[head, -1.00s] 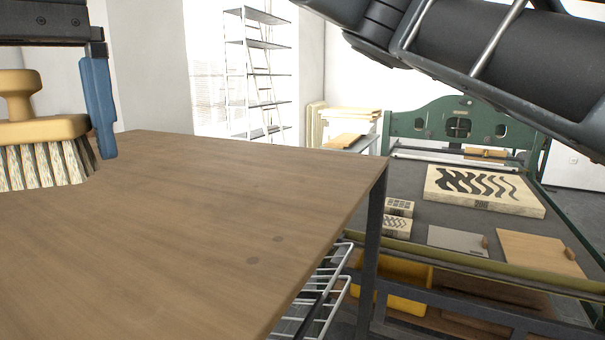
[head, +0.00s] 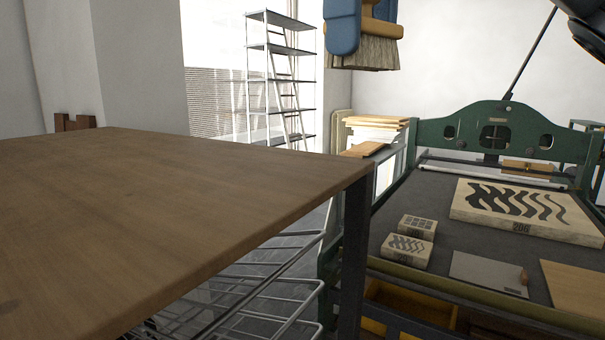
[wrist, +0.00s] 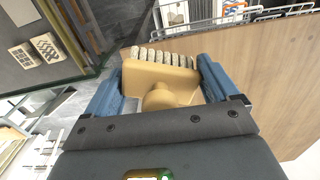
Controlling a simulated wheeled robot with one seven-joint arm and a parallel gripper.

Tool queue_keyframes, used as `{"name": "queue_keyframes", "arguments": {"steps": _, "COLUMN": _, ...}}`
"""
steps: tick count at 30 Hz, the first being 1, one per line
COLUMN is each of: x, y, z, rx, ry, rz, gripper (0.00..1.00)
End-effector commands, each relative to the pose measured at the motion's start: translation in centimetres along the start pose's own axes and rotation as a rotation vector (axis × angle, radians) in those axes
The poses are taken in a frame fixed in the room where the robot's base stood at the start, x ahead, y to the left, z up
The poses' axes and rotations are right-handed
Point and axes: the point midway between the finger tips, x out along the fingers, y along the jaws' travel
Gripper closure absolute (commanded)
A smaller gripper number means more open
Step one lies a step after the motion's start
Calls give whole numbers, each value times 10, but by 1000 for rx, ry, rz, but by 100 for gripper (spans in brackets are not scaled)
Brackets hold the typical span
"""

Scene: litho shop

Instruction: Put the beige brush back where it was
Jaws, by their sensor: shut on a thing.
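The beige brush (head: 365,55) has a wooden body and pale bristles that point down. It hangs in the air at the top of the head view, above the level of the wooden tabletop (head: 150,200). My gripper (head: 364,30) is shut on it, with a blue finger on either side. In the wrist view the brush (wrist: 160,83) sits between both blue fingers, its round knob towards the camera. The upper part of the gripper is cut off in the head view.
The green press (head: 490,130) stands at right, its bed holding a large printed stone (head: 525,208), two small blocks (head: 408,240), a grey plate (head: 488,272) and a wooden board (head: 575,285). Wire racks (head: 260,290) sit under the table. The visible tabletop is bare.

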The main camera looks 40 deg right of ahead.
Motion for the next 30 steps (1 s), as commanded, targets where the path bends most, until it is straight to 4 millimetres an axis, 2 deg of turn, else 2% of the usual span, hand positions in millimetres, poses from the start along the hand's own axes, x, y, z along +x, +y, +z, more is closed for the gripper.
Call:
{"name": "queue_keyframes", "arguments": {"steps": 3, "x": 0, "y": 5, "z": 6, "rx": -15, "ry": 1, "rz": 2, "gripper": 36}}
{"name": "queue_keyframes", "arguments": {"steps": 6, "x": 3, "y": 4, "z": 2, "rx": -21, "ry": -1, "rz": 3, "gripper": 36}}
{"name": "queue_keyframes", "arguments": {"steps": 21, "x": 58, "y": -39, "z": -83, "rx": -22, "ry": 0, "rz": 3, "gripper": 36}}
{"name": "queue_keyframes", "arguments": {"steps": 25, "x": 66, "y": -44, "z": -93, "rx": -21, "ry": 0, "rz": 3, "gripper": 36}}
{"name": "queue_keyframes", "arguments": {"steps": 30, "x": 79, "y": -45, "z": -96, "rx": -19, "ry": -1, "rz": 4, "gripper": 36}}
